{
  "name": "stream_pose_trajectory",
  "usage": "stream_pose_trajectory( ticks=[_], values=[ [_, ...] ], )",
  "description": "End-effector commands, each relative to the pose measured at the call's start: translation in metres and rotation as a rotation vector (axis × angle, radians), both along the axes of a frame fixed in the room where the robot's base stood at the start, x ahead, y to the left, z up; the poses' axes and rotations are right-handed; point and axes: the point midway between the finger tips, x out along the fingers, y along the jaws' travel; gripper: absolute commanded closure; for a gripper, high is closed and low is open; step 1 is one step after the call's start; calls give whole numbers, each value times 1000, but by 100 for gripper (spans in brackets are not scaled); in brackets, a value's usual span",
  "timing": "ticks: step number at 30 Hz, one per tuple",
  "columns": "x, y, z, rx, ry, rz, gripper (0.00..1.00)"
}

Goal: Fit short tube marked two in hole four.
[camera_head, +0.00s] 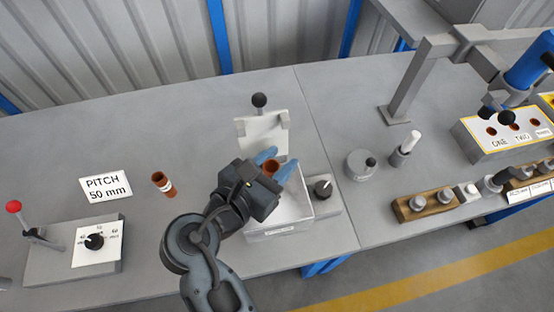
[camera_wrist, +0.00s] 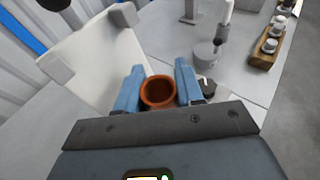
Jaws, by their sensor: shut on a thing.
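My gripper (camera_head: 277,168) has its two blue fingers shut on a brown tube (camera_head: 270,166). The wrist view shows my gripper (camera_wrist: 159,90) with the open round end of the tube (camera_wrist: 158,92) between the fingertips. No mark on the held tube can be read. It is over or at the pale box (camera_head: 282,228); whether it is seated in anything cannot be told. No hole marked four is visible; my gripper hides much of the box top.
A white upright plate (camera_head: 262,137) and a black-knobbed lever (camera_head: 259,101) stand behind the box. A dark knob (camera_head: 323,188) is at its right. A grey round weight (camera_head: 361,166) and white-topped post (camera_head: 404,148) stand further right.

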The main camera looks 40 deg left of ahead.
Motion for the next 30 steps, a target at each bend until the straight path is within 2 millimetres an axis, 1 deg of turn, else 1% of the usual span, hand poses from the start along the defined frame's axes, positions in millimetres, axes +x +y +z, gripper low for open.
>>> stream_pose_trajectory(
  ticks=[30],
  values=[
    [0,0,-21,0,-1,-1,100]
  ],
)
